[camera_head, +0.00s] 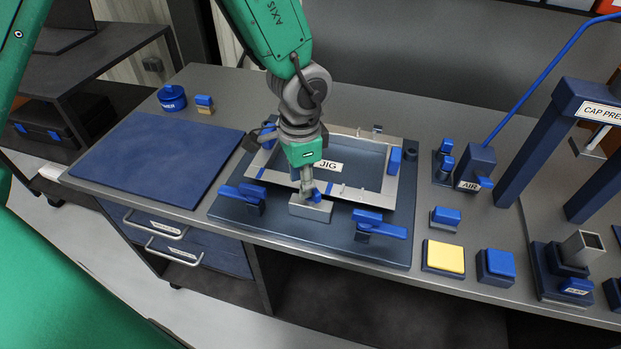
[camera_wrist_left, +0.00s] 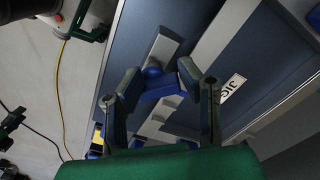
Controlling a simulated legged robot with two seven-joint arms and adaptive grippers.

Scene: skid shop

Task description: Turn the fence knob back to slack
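The jig (camera_head: 385,234) is a dark blue plate with a light metal frame (camera_head: 362,193) and a JIG label. At its front edge is a grey fence block (camera_head: 311,210) with a blue fence knob (camera_head: 317,195). My left gripper (camera_head: 306,190) points down over this block and partly hides the knob. In the left wrist view, the blue knob (camera_wrist_left: 158,88) with its bar lies between the two spread fingers of my left gripper (camera_wrist_left: 160,78). Whether the fingers touch it I cannot tell. My right gripper is not in view.
Blue toggle clamps stand left (camera_head: 242,196) and right (camera_head: 380,228) of the fence block. A blue mat (camera_head: 155,158) lies clear on the left. A yellow-topped block (camera_head: 444,257), a block marked AIR (camera_head: 474,168) and a press frame (camera_head: 540,140) stand on the right.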

